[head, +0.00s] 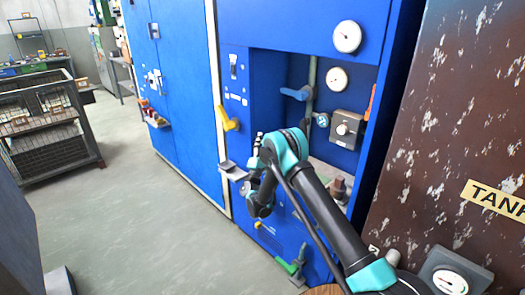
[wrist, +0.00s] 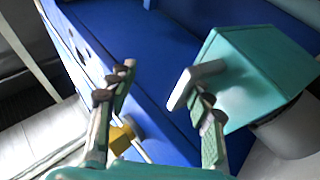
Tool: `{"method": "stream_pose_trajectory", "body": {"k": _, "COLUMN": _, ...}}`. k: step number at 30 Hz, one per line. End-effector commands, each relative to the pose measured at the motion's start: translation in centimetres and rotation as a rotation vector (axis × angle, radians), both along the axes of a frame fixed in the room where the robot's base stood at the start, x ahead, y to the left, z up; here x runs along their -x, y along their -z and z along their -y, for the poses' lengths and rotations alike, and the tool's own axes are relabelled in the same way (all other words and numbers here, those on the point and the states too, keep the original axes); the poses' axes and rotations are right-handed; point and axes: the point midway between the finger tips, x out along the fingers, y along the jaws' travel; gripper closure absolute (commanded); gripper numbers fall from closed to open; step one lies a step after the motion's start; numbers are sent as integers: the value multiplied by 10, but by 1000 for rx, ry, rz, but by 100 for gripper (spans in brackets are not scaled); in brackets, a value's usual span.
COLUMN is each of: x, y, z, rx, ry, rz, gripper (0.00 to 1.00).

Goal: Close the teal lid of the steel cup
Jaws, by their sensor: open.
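The teal lid (wrist: 262,72) is a broad square plate on the right of the wrist view, tilted, with a pale grey tab (wrist: 192,82) on its near edge. The grey steel cup (wrist: 290,132) shows below and behind it at the right edge; the lid hides much of it. I cannot tell the lid's exact angle to the cup. My gripper (wrist: 164,78) is open and empty between its fingers. Its right finger overlaps the tab in the picture; contact is unclear. In the head view my arm hides the cup and lid.
A blue cabinet (head: 182,85) with a recess holds gauges (head: 347,36), a blue handle (head: 296,93) and a grey control box (head: 347,129). A yellow handle (head: 229,119) sticks out to the left. A rusty tank (head: 455,120) stands close on the right. Floor (head: 130,215) is clear at left.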

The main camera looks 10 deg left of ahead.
Motion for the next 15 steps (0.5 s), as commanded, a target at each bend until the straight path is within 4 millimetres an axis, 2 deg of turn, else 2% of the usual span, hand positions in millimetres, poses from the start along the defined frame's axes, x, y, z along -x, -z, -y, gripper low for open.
{"method": "stream_pose_trajectory", "body": {"k": 2, "x": 5, "y": -15, "z": -5, "rx": 4, "ry": -5, "rz": 7, "gripper": 68}}
{"method": "stream_pose_trajectory", "body": {"k": 6, "x": 6, "y": -29, "z": -6, "rx": 5, "ry": -7, "rz": 9, "gripper": 52}}
{"method": "stream_pose_trajectory", "body": {"k": 10, "x": 8, "y": -34, "z": -7, "rx": 6, "ry": -6, "rz": 11, "gripper": 42}}
{"method": "stream_pose_trajectory", "body": {"k": 15, "x": 8, "y": -35, "z": -7, "rx": 6, "ry": -5, "rz": 12, "gripper": 37}}
